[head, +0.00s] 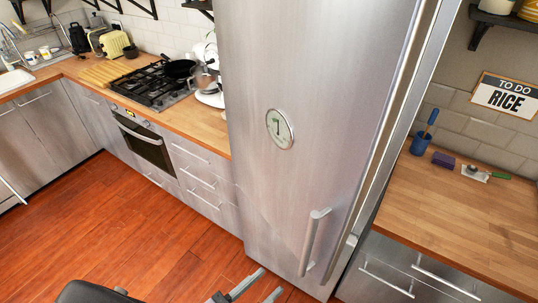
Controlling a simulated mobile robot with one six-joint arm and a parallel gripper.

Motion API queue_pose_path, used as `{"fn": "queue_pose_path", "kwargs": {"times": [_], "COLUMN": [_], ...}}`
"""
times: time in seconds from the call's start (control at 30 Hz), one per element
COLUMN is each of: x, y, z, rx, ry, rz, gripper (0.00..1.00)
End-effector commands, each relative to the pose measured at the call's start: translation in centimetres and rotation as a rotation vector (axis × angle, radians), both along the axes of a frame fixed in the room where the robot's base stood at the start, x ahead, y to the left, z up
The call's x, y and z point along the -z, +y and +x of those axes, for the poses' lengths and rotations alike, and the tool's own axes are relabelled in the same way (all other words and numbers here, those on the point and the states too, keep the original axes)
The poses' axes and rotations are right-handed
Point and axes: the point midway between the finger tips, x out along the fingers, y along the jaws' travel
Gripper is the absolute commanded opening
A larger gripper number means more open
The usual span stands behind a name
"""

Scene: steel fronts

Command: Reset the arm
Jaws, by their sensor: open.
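My gripper (271,281) shows at the bottom edge of the head view, low in front of the tall steel fridge. Its two grey fingers are apart, with nothing visible between them. The rest of my arm is mostly cut off by the frame's lower edge.
The tall steel fridge (275,190) fills the middle, with a bar handle (312,242) low on its front. An oven (140,137) and drawers stand left under a wooden counter with a gas hob (155,85). Another wooden counter (460,215) stands right. The wooden floor (110,225) at left is clear.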

Motion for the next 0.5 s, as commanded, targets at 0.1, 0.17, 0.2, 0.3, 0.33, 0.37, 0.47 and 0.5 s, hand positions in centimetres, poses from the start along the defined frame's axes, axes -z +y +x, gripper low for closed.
{"fn": "queue_pose_path", "kwargs": {"times": [0.1, 0.17, 0.2, 0.3, 0.33, 0.37, 0.47, 0.5], "x": [-0.2, -0.4, -0.6, -0.6, -0.6, -0.6, -0.4, -0.3], "y": [-2.3, -4.1, -5.3, -7.9, -8.5, -9.1, -10.5, -10.9], "z": [0.5, 0.5, 0.3, -0.5, -0.8, -1.1, -2.1, -2.5], "rx": [0.175, 0.313, 0.409, 0.638, 0.705, 0.769, 0.982, 1.062], "ry": [-0.002, -0.007, -0.014, -0.046, -0.058, -0.073, -0.135, -0.167], "rz": [0.134, 0.243, 0.321, 0.518, 0.579, 0.640, 0.852, 0.939], "gripper": [0.43, 0.43, 0.43, 0.43, 0.43, 0.43, 0.43, 0.43]}}
